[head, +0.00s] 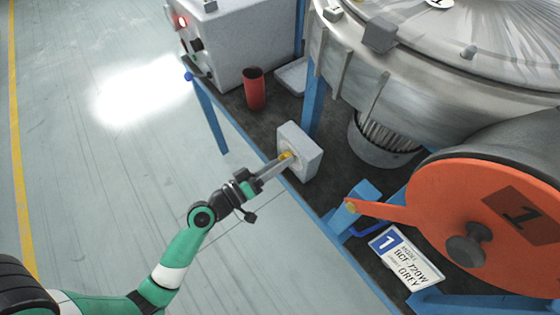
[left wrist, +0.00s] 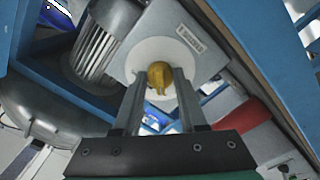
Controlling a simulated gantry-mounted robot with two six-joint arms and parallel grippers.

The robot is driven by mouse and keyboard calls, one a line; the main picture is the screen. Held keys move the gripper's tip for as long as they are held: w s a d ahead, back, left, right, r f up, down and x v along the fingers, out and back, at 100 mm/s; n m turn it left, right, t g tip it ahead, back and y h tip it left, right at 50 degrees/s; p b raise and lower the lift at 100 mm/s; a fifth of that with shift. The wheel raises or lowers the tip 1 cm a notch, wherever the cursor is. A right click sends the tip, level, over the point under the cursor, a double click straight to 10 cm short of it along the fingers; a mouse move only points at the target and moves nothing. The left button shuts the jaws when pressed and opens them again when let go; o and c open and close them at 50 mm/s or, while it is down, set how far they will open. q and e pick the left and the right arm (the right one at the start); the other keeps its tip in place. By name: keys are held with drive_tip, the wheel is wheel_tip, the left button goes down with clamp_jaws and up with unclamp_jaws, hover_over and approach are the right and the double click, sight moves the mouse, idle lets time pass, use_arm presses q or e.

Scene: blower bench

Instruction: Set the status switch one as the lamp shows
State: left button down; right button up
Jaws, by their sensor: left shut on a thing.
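The status switch is a light grey box (head: 305,157) on the dark bench, with a yellow knob (head: 287,155) on the face toward my left arm. In the left wrist view the yellow knob (left wrist: 159,80) sits on a round pale disc on the box (left wrist: 195,30), beside a small label too small to read. My left gripper (head: 282,160) is shut on the knob, one finger on each side of it. A red lamp (head: 182,21) glows on the grey cabinet at the back left. My right gripper is not in view.
A red cup (head: 254,89) and a pale tray (head: 292,77) stand behind the switch box. A big steel blower housing (head: 350,70) and an orange disc with a lever (head: 480,215) fill the right. A "1" sign (head: 405,258) lies in front. The floor at left is clear.

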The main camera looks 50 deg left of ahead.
use_arm(q)
drive_tip(key=shift+c, duration=2.3)
unclamp_jaws()
drive_tip(key=s+b, duration=0.1)
drive_tip(key=s, duration=1)
drive_tip(key=shift+s+a, duration=0.3)
